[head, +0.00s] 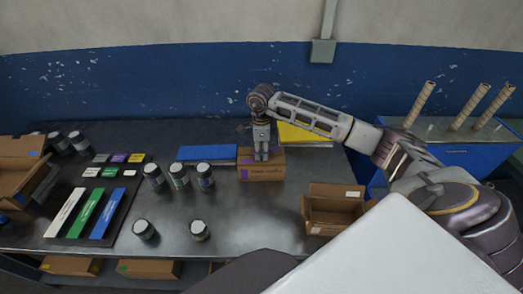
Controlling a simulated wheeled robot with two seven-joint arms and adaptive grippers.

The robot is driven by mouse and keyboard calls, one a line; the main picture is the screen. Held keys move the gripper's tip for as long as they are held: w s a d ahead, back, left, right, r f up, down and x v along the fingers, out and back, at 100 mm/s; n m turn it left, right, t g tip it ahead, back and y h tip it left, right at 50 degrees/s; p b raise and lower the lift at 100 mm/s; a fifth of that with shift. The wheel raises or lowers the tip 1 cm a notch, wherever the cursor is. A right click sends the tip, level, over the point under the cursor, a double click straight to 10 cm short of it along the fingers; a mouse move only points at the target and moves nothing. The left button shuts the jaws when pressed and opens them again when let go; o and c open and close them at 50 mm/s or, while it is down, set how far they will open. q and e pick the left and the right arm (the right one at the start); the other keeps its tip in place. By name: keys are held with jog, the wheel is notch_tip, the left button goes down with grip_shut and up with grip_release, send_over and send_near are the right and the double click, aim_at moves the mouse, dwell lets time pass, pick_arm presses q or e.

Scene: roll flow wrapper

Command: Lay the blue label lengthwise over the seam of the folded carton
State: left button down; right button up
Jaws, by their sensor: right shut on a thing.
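The folded carton (264,174) is a small brown box with a purple mark at its left end, on the metal table at centre. My right gripper (261,157) points straight down at the carton's top, over its middle, with its fingers shut. What is between the fingers is too small and hidden to make out. The seam is not clear, as the fingers cover part of the top. A long blue label strip (107,214) lies beside green and white strips on a dark board at the left. My left gripper is not in view.
Several dark jars (179,177) stand left of the carton. An open brown box (333,210) stands at its right. A flat blue sheet (207,153) and a yellow tray (303,135) lie behind. Another open box (17,170) is at the far left.

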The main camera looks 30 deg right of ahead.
jog(key=shift+f, duration=0.1)
jog(key=o, duration=0.6)
jog(key=shift+o, duration=0.6)
jog(key=shift+r, duration=0.9)
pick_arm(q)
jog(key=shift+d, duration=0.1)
pick_arm(e)
notch_tip(320, 180, up, 10)
jog(key=shift+r, duration=0.15)
